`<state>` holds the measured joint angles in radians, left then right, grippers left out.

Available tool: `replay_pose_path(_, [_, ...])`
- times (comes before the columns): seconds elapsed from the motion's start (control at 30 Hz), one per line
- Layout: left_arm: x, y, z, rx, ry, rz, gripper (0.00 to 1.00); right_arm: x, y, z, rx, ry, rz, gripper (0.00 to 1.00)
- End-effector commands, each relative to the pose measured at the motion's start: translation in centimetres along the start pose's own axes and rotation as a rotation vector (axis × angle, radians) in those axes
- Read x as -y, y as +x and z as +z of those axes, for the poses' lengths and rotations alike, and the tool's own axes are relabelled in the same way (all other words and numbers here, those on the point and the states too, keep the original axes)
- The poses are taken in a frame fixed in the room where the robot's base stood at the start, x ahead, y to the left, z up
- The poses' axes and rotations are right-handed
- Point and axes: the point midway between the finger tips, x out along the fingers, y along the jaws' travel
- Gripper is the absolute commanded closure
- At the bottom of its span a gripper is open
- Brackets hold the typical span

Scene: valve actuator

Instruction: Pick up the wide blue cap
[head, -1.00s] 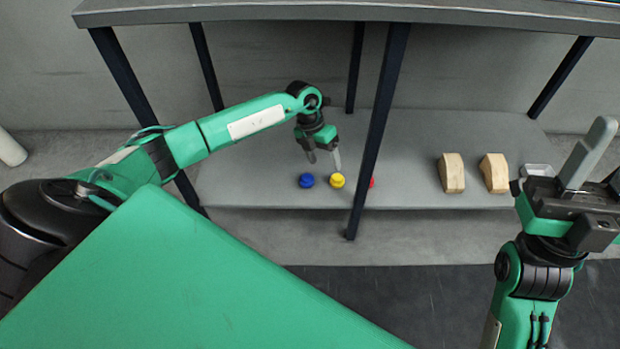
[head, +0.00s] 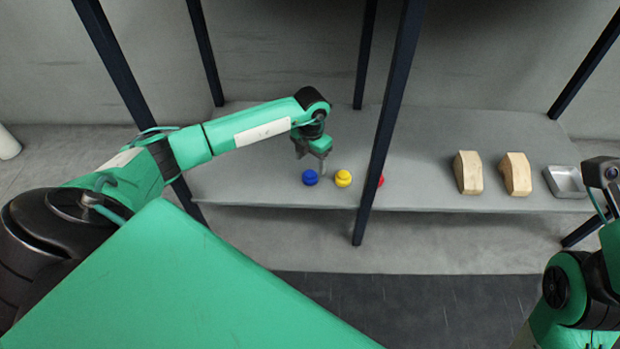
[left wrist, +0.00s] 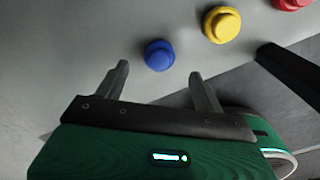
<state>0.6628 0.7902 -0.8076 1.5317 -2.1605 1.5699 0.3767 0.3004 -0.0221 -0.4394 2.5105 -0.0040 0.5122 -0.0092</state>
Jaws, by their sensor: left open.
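The blue cap (head: 310,177) sits on the grey lower shelf (head: 250,185), near its front edge, left of a yellow cap (head: 343,178). In the left wrist view the blue cap (left wrist: 159,55) lies beyond the fingertips, between their lines and apart from both. My left gripper (head: 312,158) hangs just behind and above the blue cap in the head view. In the left wrist view its two fingers (left wrist: 159,74) are spread with nothing between them. My right arm shows at the lower right of the head view; its fingers are out of the picture.
A red cap (head: 381,181) is partly hidden by a dark shelf post (head: 388,110). Two wooden blocks (head: 468,172) (head: 515,174) and a metal tray (head: 566,182) stand farther right. Shelf between the post and the blocks is clear.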

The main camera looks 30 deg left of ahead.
Motion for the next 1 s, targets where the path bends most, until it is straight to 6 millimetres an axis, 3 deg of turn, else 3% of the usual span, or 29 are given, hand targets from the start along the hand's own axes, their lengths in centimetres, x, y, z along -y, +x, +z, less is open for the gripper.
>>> replay_pose_path(0.5, [0.0,5.0,-0.1,-0.001,-0.001,-0.001,0.31,-0.5,0.8,-0.8,-0.062,0.004,0.025,0.64])
replay_pose_path(0.83, [0.0,5.3,-0.1,0.0,-0.001,-0.001,0.31,-0.6,1.2,-0.8,-0.066,0.005,0.028,0.64])
replay_pose_path(0.87, [0.0,5.3,-0.1,0.0,0.0,-0.001,0.33,-0.6,1.2,-0.8,-0.066,0.005,0.028,0.64])
replay_pose_path(1.0, [0.0,5.3,-0.1,0.0,0.0,-0.001,0.6,-0.6,1.2,-0.8,-0.066,0.005,0.028,0.64])
